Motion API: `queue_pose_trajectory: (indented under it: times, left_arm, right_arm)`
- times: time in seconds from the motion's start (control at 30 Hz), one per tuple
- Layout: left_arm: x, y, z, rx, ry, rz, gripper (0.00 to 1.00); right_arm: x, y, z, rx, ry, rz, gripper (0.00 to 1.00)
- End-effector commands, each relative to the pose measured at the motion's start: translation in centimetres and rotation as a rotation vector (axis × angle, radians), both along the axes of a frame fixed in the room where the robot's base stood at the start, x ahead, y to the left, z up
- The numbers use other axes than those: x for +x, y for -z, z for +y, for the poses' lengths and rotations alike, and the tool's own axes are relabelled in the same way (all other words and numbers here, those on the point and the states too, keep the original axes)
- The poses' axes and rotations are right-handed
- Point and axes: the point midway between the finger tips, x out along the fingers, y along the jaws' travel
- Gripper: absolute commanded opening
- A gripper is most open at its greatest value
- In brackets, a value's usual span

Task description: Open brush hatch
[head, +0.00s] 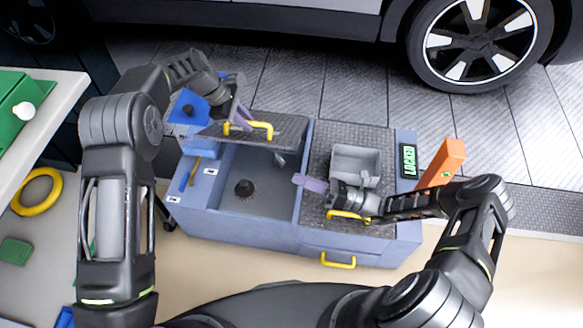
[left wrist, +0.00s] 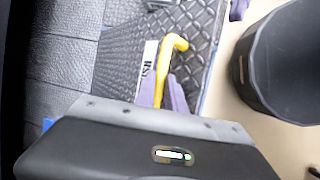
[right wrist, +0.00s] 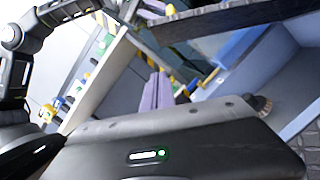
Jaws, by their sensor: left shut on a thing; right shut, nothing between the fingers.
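The brush hatch (head: 283,128) is a dark treaded plate, raised over the left compartment (head: 228,160) of the blue cart. Its yellow handle (head: 262,130) is between the purple fingers of my left gripper (head: 240,118), which is shut on it. The left wrist view shows the handle (left wrist: 172,60) and part of a white label (left wrist: 148,68) on the hatch. Inside the compartment is a dark round piece (head: 244,190). My right gripper (head: 308,183) is shut and empty, its fingers pointing left by the divider. It also shows in the right wrist view (right wrist: 158,92).
A display (head: 408,160) reads LOCKED. An orange block (head: 443,162) stands at the right. A table (head: 62,100) is at the left; a car wheel (head: 480,45) is behind.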

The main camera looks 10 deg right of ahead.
Motion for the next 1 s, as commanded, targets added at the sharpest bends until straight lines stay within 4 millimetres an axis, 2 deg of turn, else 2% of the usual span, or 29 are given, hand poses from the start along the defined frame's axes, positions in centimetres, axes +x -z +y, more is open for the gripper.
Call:
queue_pose_trajectory:
  times: [0.17,0.53,0.73,1.0]
  left_arm:
    - [0.3,0.2,0.3,0.004,-0.007,-0.008,0.00]
    - [0.3,0.2,0.3,0.005,-0.007,-0.008,0.00]
    - [0.3,0.2,0.3,0.005,-0.007,-0.008,0.00]
    - [0.3,0.2,0.4,0.005,-0.007,-0.008,0.00]
  right_arm:
    - [0.9,-0.4,2.0,0.001,-0.002,-0.001,0.00]
    - [4.1,-1.8,8.4,0.001,-0.003,-0.001,0.00]
    - [5.8,-4.1,7.6,-0.002,0.000,-0.002,0.00]
    - [6.4,-4.9,7.4,0.000,0.001,0.000,0.00]
